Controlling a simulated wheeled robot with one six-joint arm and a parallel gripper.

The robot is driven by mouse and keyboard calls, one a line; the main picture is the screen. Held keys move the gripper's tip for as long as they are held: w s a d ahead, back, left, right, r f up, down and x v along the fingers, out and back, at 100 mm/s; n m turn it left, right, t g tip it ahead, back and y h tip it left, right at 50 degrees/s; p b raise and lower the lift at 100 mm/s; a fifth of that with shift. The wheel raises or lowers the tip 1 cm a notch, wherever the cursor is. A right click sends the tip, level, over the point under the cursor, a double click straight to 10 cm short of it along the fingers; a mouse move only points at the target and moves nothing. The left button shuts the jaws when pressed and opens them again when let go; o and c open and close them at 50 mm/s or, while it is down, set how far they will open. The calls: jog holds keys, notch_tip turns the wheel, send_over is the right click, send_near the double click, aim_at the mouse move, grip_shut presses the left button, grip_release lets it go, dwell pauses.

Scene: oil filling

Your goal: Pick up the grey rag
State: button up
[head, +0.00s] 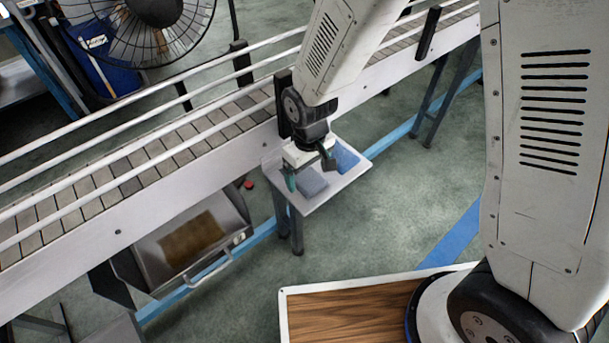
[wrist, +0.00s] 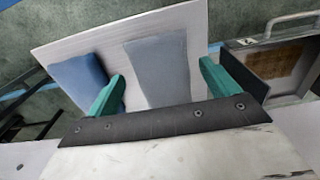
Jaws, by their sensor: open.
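The grey rag (wrist: 161,68) lies flat on a small white shelf (wrist: 105,38) fixed beside the conveyor. It also shows in the head view (head: 311,181). A blue rag (wrist: 79,80) lies on the same shelf next to it, also seen in the head view (head: 345,157). My gripper (wrist: 160,88) has green fingers spread apart, open and empty. In the wrist view the grey rag lies between the fingers, with the left finger covering part of the blue rag's edge. In the head view my gripper (head: 308,172) is over the shelf; its exact height is unclear.
The conveyor (head: 140,165) with its rails runs behind the shelf. An open metal drawer (head: 190,240) with a brown bottom and a handle is at left. A fan (head: 145,25) stands at the back left. Open floor lies in front of the shelf.

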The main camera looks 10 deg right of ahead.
jog(key=shift+f, duration=0.85)
jog(key=c, duration=1.1)
jog(key=shift+o, duration=0.2)
jog(key=shift+r, duration=0.1)
jog(key=shift+r, duration=0.55)
notch_tip(320, 180, up, 2)
jog(key=shift+r, duration=0.1)
jog(key=s+a, duration=0.4)
jog(key=s, duration=0.3)
jog(key=s+a+r, duration=0.1)
jog(key=s+a, duration=0.3)
jog(key=s, duration=0.2)
jog(key=shift+s+a+r, duration=0.25)
jog(key=shift+s+r, duration=0.05)
jog(key=shift+s, duration=0.05)
jog(key=shift+o, duration=0.4)
jog(key=shift+d, duration=0.1)
